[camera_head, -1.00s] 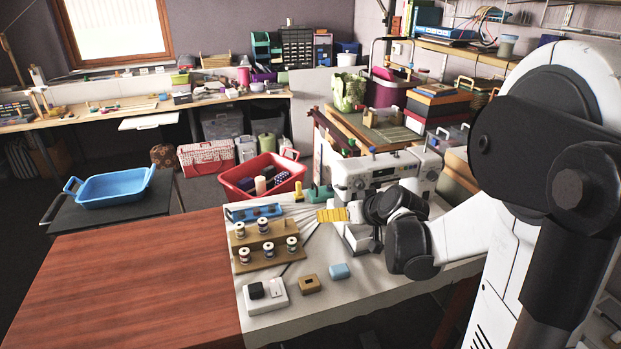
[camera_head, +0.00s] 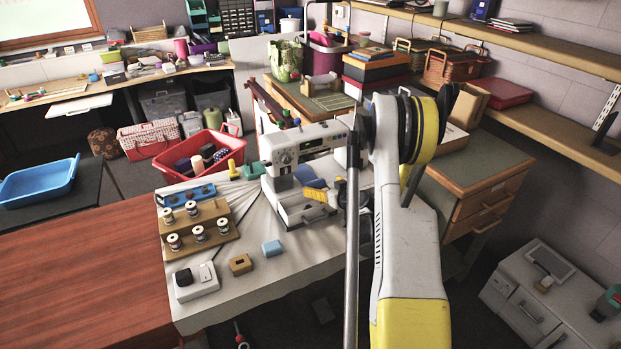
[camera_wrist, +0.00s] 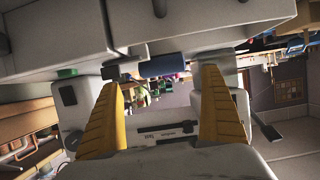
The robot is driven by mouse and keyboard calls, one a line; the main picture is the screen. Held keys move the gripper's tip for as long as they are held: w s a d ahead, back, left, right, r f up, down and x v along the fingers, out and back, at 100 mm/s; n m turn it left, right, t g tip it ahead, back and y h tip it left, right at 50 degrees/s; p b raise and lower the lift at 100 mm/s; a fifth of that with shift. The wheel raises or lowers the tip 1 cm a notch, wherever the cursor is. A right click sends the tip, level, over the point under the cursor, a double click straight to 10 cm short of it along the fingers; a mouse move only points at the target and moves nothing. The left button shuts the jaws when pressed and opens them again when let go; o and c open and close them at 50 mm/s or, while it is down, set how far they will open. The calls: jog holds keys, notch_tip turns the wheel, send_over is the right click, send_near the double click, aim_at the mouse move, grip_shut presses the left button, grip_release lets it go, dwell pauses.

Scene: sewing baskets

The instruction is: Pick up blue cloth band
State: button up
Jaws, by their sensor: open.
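A blue band-like piece (camera_head: 307,175) shows beside the white sewing machine (camera_head: 298,146), partly hidden by my gripper. In the wrist view a dark blue rolled piece (camera_wrist: 163,66) lies ahead, between and just past my yellow fingertips. It looks like the blue cloth band, under the machine's arm. My gripper (camera_wrist: 160,82) is open, with a finger on each side and nothing between them. In the head view my gripper (camera_head: 322,189) is low at the machine's front; how near it is to the band is hard to tell.
A spool rack (camera_head: 196,226), a light blue block (camera_head: 272,248), a tan block (camera_head: 240,264) and a white box (camera_head: 196,282) stand on the pale cloth. A red basket (camera_head: 204,140) is behind. The red-brown tabletop (camera_head: 80,270) is clear.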

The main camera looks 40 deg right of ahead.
aim_at(315, 182)
jog(key=b+x, duration=0.1)
jog(key=x, duration=0.1)
jog(key=b+x, duration=0.1)
jog(key=x, duration=0.1)
jog(key=shift+w+a, duration=0.2)
jog(key=shift+w, duration=0.15)
jog(key=shift+w+d, duration=0.1)
jog(key=shift+w, duration=0.35)
jog(key=c, duration=1.2)
